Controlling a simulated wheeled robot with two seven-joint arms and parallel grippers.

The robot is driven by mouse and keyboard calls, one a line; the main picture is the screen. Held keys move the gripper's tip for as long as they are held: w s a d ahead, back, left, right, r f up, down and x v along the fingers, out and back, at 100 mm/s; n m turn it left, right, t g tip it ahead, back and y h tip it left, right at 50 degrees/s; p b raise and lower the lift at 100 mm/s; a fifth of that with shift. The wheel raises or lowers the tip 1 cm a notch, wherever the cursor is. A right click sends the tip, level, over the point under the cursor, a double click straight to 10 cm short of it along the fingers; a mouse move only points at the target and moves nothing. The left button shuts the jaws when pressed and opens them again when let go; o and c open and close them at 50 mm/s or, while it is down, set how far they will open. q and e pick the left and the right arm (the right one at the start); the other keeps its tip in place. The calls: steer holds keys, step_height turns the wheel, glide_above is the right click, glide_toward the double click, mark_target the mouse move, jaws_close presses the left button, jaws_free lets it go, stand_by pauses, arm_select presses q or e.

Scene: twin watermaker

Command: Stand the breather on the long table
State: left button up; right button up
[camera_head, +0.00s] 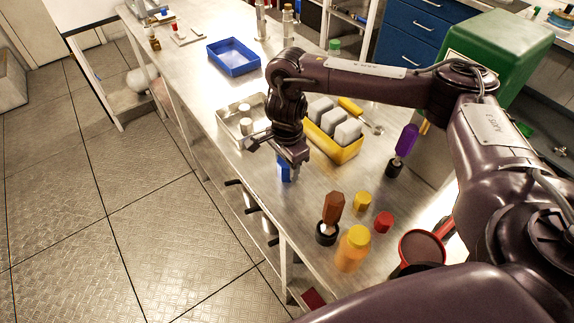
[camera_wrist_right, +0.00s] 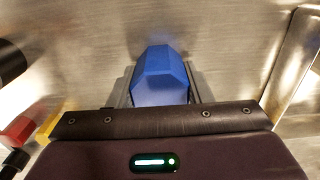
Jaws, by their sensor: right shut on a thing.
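My right gripper (camera_head: 291,156) points down over the near left part of the long steel table (camera_head: 215,88). It is shut on a blue faceted piece (camera_head: 284,172), which I take to be the breather. In the right wrist view the blue piece (camera_wrist_right: 160,76) sits between the two fingers, its faceted end showing. The gripper hides part of it, and I cannot tell whether its lower end touches the table. My left gripper is not in view.
A yellow bin (camera_head: 343,151) with grey blocks and a metal tray (camera_head: 232,128) stand near the gripper. A brown-handled tool (camera_head: 333,207), an orange bottle (camera_head: 352,250), yellow and red caps (camera_head: 384,221) and a red-rimmed pot (camera_head: 422,247) stand nearer. A blue tray (camera_head: 233,57) lies farther back.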

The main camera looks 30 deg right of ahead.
steer(key=shift+f, duration=0.1)
steer(key=o, duration=1)
steer(key=shift+r, duration=0.4)
step_height(320, 180, up, 12)
steer(key=p, duration=0.2)
steer(key=shift+f, duration=0.2)
